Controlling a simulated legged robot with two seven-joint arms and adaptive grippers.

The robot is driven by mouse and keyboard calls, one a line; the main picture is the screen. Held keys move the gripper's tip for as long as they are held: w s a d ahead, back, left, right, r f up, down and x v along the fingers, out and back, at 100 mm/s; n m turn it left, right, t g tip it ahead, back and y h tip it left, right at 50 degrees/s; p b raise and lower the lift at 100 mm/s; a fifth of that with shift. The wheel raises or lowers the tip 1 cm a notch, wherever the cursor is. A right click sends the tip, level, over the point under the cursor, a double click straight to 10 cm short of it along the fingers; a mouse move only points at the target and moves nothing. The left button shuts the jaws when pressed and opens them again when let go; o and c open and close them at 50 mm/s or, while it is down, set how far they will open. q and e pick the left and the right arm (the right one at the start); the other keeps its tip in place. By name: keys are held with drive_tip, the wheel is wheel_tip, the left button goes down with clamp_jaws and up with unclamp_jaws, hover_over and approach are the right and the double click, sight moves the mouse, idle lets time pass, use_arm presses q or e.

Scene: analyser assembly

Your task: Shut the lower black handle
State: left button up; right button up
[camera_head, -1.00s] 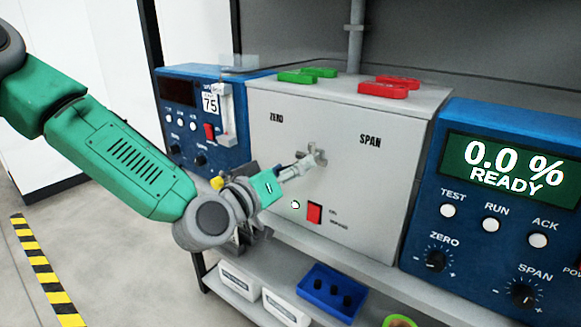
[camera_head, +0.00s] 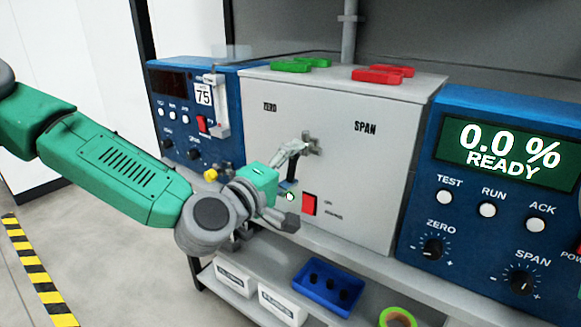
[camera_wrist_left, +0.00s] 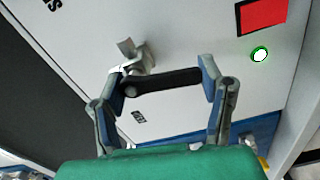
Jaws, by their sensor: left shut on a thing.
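The black handle (camera_wrist_left: 168,81) shows in the left wrist view as a short dark bar beside a metal fitting on the grey cabinet front. My left gripper (camera_wrist_left: 162,72) has one fingertip at each end of the bar and is shut on it. The metal fitting (camera_wrist_left: 137,56) is just beyond the left fingertip. In the head view my left gripper (camera_head: 291,166) reaches the cabinet front just below the metal fitting (camera_head: 311,146). The handle cannot be made out clearly there. My right gripper is not in view.
The grey cabinet (camera_head: 340,100) stands between two blue instrument units. A red switch (camera_head: 309,204) and a small round green-and-white light (camera_head: 290,196) are close to my gripper.

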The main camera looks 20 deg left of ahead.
use_arm(q)
drive_tip(key=shift+f+n, duration=0.2)
drive_tip(key=shift+n, duration=0.7)
drive_tip(key=shift+d, duration=0.1)
drive_tip(key=o, duration=1.2)
drive_tip(key=shift+s, duration=0.15)
drive_tip(key=shift+s+a, duration=0.25)
drive_tip(key=v, duration=0.6)
drive_tip(key=shift+s+a+f, duration=0.1)
drive_tip(key=shift+s+a, duration=0.05)
drive_tip(key=shift+s, duration=0.15)
